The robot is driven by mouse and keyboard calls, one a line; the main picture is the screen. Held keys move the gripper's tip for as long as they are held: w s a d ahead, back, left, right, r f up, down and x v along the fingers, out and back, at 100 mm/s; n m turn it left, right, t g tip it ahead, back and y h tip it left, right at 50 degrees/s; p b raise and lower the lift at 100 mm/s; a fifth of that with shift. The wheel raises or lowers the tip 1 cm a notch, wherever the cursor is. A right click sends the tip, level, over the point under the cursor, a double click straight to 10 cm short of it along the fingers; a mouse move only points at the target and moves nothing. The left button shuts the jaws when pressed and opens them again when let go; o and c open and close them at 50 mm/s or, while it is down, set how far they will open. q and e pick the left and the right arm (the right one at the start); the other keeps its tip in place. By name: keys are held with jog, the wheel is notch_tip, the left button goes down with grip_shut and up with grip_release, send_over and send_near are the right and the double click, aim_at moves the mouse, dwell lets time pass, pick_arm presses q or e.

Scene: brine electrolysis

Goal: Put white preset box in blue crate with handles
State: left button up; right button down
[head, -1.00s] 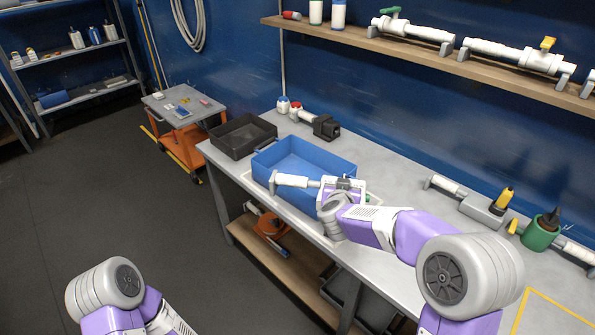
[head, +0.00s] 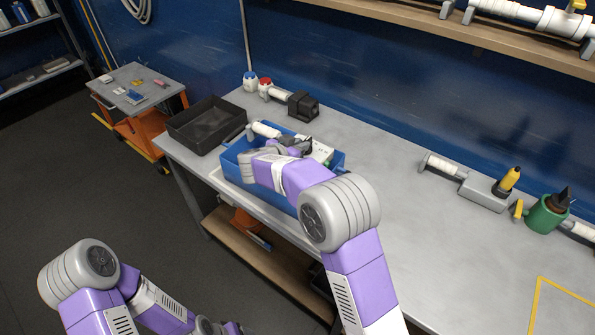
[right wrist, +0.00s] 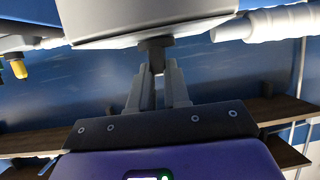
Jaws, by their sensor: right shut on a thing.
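The white preset box (head: 322,151) is over the back right part of the blue crate (head: 231,165) in the head view, partly hidden behind my right arm. Its underside (right wrist: 150,22) fills the top of the right wrist view. My right gripper (right wrist: 154,78) is shut on a dark knob-like part of the box. A white pipe piece (head: 264,130) shows beside the box, above the crate; it also shows in the right wrist view (right wrist: 268,24). I cannot tell how high the box is above the crate floor. My left gripper (head: 230,328) shows only partly at the bottom edge.
A black crate (head: 207,125) stands left of the blue crate. Two small jars (head: 258,83) and a black fitting (head: 303,105) stand behind. A pipe with a grey block (head: 484,194) and a green holder (head: 546,213) are at the right. The table (head: 400,230) between is clear.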

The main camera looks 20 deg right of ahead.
notch_tip(320, 180, down, 8)
jog(key=b, duration=0.3)
jog(key=shift+w+f, duration=0.1)
jog(key=shift+f, duration=0.1)
jog(key=shift+r, duration=0.1)
jog(key=c, duration=1.1)
grip_release()
jog(key=shift+f, duration=0.25)
